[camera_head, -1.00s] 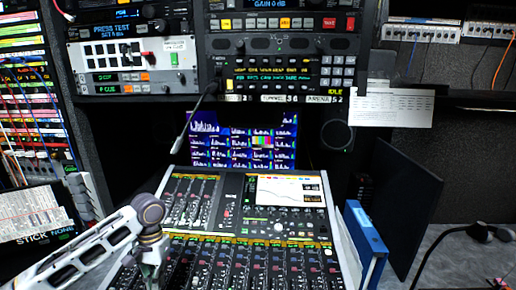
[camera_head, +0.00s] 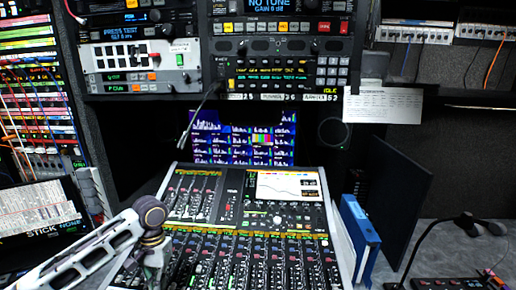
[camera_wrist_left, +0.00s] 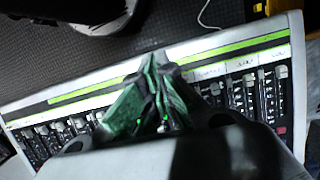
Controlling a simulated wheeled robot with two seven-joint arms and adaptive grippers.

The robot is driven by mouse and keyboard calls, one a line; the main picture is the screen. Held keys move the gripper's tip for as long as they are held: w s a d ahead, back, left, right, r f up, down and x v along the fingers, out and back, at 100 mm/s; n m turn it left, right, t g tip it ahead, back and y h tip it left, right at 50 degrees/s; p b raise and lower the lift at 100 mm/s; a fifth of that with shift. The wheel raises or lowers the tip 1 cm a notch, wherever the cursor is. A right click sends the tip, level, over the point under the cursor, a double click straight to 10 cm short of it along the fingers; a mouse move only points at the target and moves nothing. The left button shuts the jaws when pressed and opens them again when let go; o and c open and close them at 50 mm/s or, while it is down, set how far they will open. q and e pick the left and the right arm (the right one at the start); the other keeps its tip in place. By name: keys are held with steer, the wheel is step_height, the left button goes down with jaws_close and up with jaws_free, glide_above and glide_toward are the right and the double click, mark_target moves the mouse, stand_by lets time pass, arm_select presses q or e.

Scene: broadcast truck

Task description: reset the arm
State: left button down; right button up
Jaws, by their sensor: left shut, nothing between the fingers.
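My left arm comes in from the lower left of the head view, and its gripper (camera_head: 153,268) hangs over the left front part of the mixing console (camera_head: 252,222). In the left wrist view the gripper (camera_wrist_left: 158,62) has its green-tinted fingers together with nothing between them. Below it in that view is the console's front edge (camera_wrist_left: 225,48), with a row of faders. Whether the fingertips touch the console cannot be told. My right gripper is not in view.
Blue binders (camera_head: 362,236) stand right of the console. A screen (camera_head: 242,138) stands behind the console, below rack units (camera_head: 285,72). A tilted display (camera_head: 42,208) is at the left.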

arm_select(q)
steer(key=shift+s+d+f+m+t+h, duration=0.9)
steer(key=shift+s+d+f, duration=1.55)
steer(key=shift+d, duration=1.2)
steer(key=shift+s+d+f+m+t+h, duration=0.4)
steer(key=shift+s+d+f+m+t, duration=0.5)
steer(key=shift+s+d+f, duration=1.7)
steer(key=shift+s+a+f+n+t+y, duration=1.1)
steer(key=shift+s+a+n+t, duration=0.15)
steer(key=shift+s+a, duration=1.9)
step_height(320, 180, down, 33)
steer(key=s+g, duration=0.2)
steer(key=s, duration=0.1)
steer(key=s+a+f, duration=0.2)
steer(key=s+f, duration=0.8)
steer(key=s+a+f, duration=0.3)
steer(key=s+f, duration=0.6)
steer(key=s, duration=0.2)
steer(key=shift+s+a+f, duration=0.15)
steer(key=shift+a+f, duration=0.2)
steer(key=shift+f, duration=0.05)
